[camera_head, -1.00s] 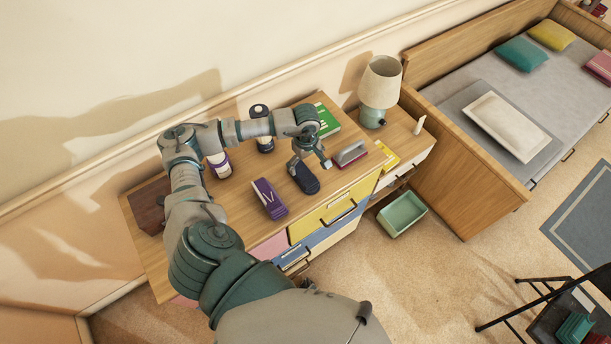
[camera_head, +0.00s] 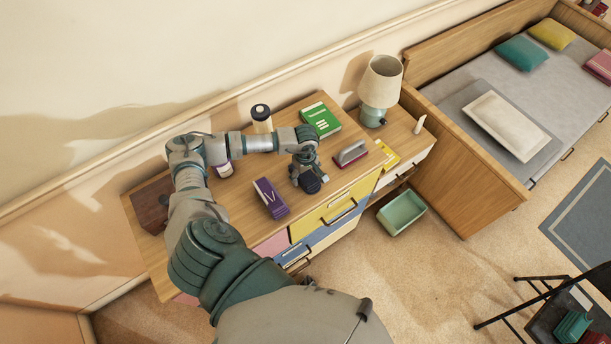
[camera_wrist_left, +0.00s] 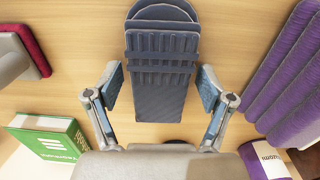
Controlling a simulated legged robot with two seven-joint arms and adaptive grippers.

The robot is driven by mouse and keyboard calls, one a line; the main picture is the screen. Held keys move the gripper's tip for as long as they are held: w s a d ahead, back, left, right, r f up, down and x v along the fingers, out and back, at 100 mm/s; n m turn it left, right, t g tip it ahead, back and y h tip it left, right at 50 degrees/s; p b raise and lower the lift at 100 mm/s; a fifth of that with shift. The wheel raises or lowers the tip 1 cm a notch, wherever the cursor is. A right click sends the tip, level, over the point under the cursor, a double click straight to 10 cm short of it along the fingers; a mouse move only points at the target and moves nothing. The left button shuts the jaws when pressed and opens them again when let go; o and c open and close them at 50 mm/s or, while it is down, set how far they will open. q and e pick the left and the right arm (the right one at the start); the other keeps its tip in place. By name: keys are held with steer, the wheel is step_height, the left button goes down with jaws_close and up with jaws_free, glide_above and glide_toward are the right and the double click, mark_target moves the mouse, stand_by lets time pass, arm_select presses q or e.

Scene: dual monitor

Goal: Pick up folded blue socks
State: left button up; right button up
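The folded blue socks (camera_head: 312,184) lie on the wooden dresser top near its front edge. In the left wrist view the dark blue socks (camera_wrist_left: 162,65) are a ribbed bundle with a rounded end away from me. My left gripper (camera_head: 306,176) is over them and hides most of them in the head view. In the left wrist view the left gripper (camera_wrist_left: 160,88) is open, with one finger on each side of the socks' near part. Gaps show between the fingers and the socks. My right gripper is in neither view.
A brown box (camera_head: 152,206) sits at the left end.

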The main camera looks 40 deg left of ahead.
mark_target(307, 174)
arm_select(q)
steer(key=shift+a, duration=0.1)
steer(key=c, duration=0.6)
steer(key=shift+r, duration=0.1)
